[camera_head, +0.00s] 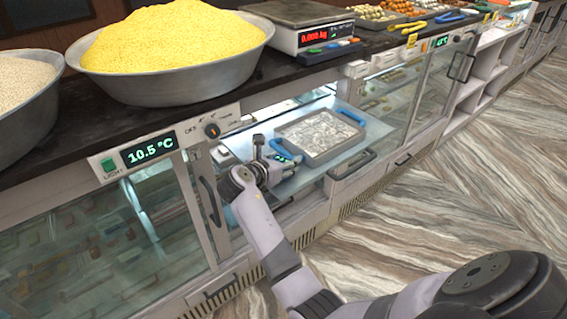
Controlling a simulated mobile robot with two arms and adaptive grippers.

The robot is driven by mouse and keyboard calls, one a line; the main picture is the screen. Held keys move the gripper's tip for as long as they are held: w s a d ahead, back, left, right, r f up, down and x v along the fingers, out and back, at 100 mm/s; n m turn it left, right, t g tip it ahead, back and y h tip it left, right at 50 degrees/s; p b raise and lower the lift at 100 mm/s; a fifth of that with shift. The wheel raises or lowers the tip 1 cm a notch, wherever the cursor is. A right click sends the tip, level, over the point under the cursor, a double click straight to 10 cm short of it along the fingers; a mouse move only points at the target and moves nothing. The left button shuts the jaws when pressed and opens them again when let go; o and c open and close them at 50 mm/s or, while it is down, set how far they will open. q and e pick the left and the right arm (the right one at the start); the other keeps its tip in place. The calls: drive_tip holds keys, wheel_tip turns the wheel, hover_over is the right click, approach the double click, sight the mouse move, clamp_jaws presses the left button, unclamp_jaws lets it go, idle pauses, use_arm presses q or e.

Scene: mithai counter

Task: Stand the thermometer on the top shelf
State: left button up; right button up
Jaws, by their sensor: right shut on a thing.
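The thermometer (286,158) looks like a small dark piece with a few teal marks at the tip of my right gripper; it is too small to read. My right gripper (271,157) is shut on it inside the open bay of the counter, just left of a metal tray. The top shelf (374,131) looks like the pale glass sheet under that tray. I cannot tell whether the thermometer touches the shelf. Its lower part is hidden by the gripper. My left gripper is not in view.
The silvery tray (284,134) with blue handles takes up much of the shelf. A door frame with a handle (209,201) stands left of my arm. Above are a counter, a yellow-filled bowl (108,92) and a scale (297,38). The floor at right is clear.

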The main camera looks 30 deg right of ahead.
drive_tip(key=shift+f, duration=0.6)
drive_tip(key=o, duration=1.2)
drive_tip(key=shift+f, duration=0.15)
